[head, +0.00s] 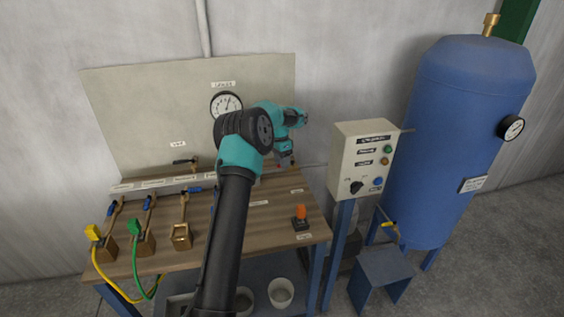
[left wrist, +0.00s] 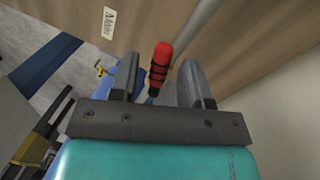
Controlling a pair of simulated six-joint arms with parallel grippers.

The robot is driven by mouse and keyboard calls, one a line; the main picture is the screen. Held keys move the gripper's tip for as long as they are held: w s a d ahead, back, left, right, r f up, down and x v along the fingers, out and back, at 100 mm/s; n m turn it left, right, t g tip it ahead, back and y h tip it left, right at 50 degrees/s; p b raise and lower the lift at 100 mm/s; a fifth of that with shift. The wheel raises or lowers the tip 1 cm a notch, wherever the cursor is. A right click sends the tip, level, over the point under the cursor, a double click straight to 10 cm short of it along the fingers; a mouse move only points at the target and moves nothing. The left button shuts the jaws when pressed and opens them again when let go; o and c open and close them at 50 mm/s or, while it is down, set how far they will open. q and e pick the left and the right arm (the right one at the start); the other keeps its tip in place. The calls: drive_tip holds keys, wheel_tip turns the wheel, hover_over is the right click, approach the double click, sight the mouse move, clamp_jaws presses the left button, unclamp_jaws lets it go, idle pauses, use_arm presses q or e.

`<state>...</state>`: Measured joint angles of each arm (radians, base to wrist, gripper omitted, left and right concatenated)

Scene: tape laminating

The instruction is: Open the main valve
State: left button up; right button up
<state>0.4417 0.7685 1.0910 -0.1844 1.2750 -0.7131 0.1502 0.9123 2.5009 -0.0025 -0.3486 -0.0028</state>
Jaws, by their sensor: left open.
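A red handle with dark bands (left wrist: 160,65), apparently the main valve's lever, shows in the left wrist view beside a label reading "Main" (left wrist: 110,22). My left gripper (left wrist: 161,60) is open. The red handle appears between its two fingers, with a gap on each side; I cannot tell how deep it sits between them. In the head view my left gripper (head: 286,162) is over the back right of the wooden bench, and the arm hides most of the valve there. My right gripper is not in view.
The wooden bench (head: 215,240) holds several brass fittings with blue-handled valves at the left and an orange switch (head: 301,213) at the front right. A control box (head: 362,160) and a blue tank (head: 455,140) stand to the right. A gauge (head: 227,104) is on the back panel.

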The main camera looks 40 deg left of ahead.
use_arm(q)
drive_tip(key=w+a+r, duration=0.1)
drive_tip(key=a+r, duration=0.2)
drive_tip(key=r, duration=1.4)
drive_tip(key=shift+a, duration=0.1)
drive_tip(key=shift+c, duration=0.3)
